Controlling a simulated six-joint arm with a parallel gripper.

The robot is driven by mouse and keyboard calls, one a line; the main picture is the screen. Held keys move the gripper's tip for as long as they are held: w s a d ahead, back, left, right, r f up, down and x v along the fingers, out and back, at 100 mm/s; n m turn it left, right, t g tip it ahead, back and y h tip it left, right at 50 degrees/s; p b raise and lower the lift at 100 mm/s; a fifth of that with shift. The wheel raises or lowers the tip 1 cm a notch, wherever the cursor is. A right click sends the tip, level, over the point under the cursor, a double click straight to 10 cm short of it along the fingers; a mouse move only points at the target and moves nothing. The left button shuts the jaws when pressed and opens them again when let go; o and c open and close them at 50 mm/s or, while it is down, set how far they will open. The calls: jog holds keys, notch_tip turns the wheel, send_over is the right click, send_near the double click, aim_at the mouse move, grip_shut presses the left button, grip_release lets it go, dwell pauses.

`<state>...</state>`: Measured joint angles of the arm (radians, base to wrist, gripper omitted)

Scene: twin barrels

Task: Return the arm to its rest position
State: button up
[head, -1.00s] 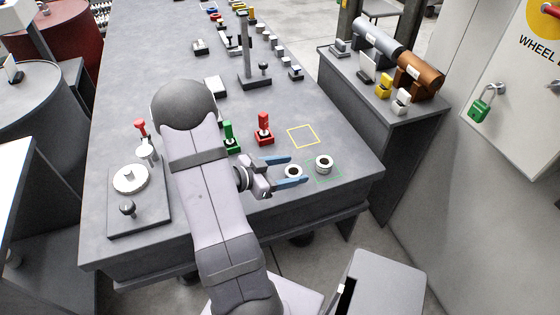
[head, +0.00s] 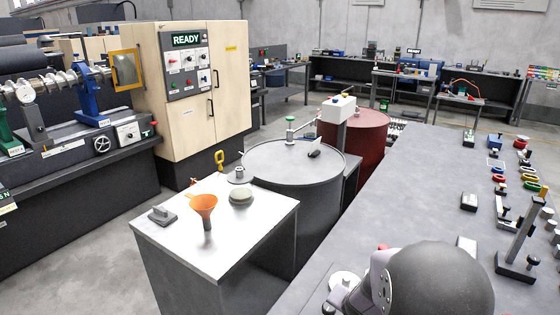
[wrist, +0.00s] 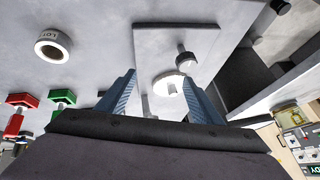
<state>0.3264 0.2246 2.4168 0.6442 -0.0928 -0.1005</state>
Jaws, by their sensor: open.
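My gripper (wrist: 159,76) shows in the wrist view with its two blue fingers spread apart and nothing between them. Beyond the fingertips is a flat plate (wrist: 178,45) with a pale disc (wrist: 168,84) and a dark knob (wrist: 186,58). A white ring (wrist: 53,45) with lettering lies on the bench to the left, apart from the fingers. In the head view part of my arm shows at the lower right, but my gripper is outside that picture.
Red (wrist: 22,100) and green (wrist: 62,97) pieces are at left in the wrist view. The head view shows a grey barrel (head: 295,190), a red barrel (head: 365,135), a side table (head: 255,222) with an orange funnel (head: 204,207), and the grey bench (head: 420,190) with a post (head: 521,235).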

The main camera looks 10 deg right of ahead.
jog(key=s+a+r+n+g+y+p, duration=0.25)
jog(key=s+a+n, duration=0.25)
jog(key=a, duration=0.6)
jog(key=s+a+r+n+g, duration=0.1)
jog(key=s+r+n, duration=0.1)
jog(key=s, duration=0.4)
jog(key=s+a+r+n+g, duration=0.1)
jog(key=s+a+n+g, duration=0.1)
jog(key=s, duration=0.3)
jog(key=shift+s+a+r+n+p, duration=0.25)
jog(key=shift+s+r+n+p, duration=0.15)
jog(key=shift+n, duration=0.2)
jog(key=shift+g, duration=0.25)
